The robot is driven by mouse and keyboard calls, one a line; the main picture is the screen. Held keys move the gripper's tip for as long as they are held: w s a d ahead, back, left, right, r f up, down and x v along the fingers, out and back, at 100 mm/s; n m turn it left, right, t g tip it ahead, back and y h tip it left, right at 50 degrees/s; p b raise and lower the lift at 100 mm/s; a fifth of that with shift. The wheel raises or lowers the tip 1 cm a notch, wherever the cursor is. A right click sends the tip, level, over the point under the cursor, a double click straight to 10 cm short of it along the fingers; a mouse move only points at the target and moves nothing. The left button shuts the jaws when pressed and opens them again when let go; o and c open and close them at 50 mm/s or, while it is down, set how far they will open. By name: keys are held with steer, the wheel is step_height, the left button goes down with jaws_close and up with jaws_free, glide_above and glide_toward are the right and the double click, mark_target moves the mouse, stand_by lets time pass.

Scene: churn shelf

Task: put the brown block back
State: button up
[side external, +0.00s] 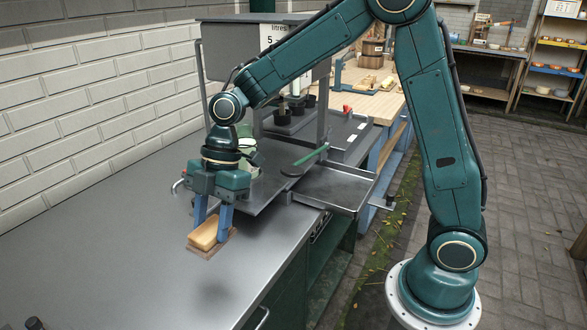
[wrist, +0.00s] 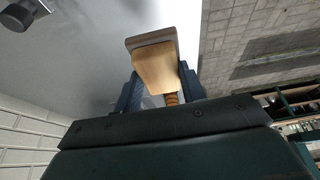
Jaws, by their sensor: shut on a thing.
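The brown block (side external: 206,234) is a light tan-brown block low over the metal counter (side external: 110,262), near its front edge. My gripper (side external: 212,222) points down with its two blue fingers on either side of the block, shut on it. A flat darker brown piece (side external: 213,248) shows under or against the block; I cannot tell whether it is part of the block or a separate pad on the counter. In the wrist view the block (wrist: 156,68) sits between the fingers, with a grey-brown layer (wrist: 150,40) at its far end.
A metal stand with a tray (side external: 325,188) and a green-handled tool (side external: 308,157) is right of my gripper. A pale green jar (side external: 247,150) stands close behind it. A dark object (side external: 35,324) is at the lower left. A brick wall (side external: 80,80) runs behind.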

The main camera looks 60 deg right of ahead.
step_height(320, 180, down, 6)
steer(key=shift+f, duration=0.25)
steer(key=shift+f, duration=2.15)
steer(key=shift+f, duration=0.15)
steer(key=o, duration=0.9)
steer(key=shift+o, duration=0.2)
steer(key=v, duration=1.2)
